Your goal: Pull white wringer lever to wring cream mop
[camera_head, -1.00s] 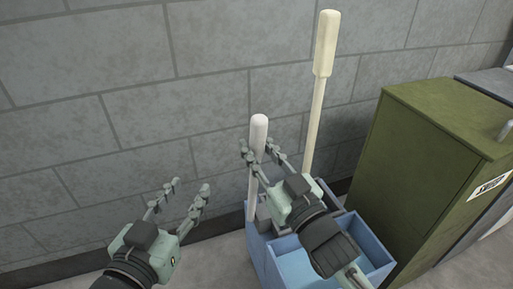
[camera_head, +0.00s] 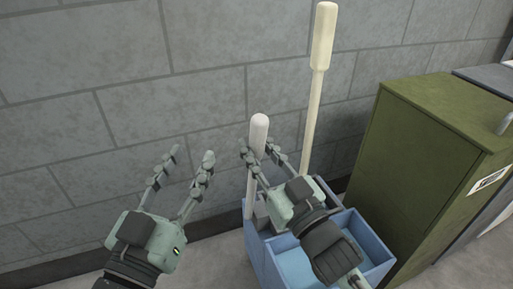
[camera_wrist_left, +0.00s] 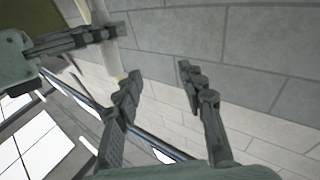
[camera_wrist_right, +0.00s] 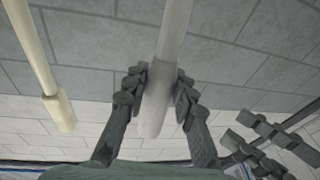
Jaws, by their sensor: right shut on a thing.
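The white wringer lever (camera_head: 259,122) stands up from the left side of the blue mop bucket (camera_head: 292,262). My right gripper (camera_head: 264,152) is shut on the lever below its rounded top; in the right wrist view the lever (camera_wrist_right: 173,40) passes between its fingers (camera_wrist_right: 160,90). The cream mop (camera_head: 322,40) stands upright in the bucket, with its handle behind my right gripper; its handle also shows in the right wrist view (camera_wrist_right: 58,110). The mop head is hidden. My left gripper (camera_head: 192,157) is open and empty, left of the lever.
A green cabinet (camera_head: 420,150) stands close to the right of the bucket, with a grey cabinet behind it. A grey block wall (camera_head: 110,100) runs behind everything. The floor left of the bucket is clear.

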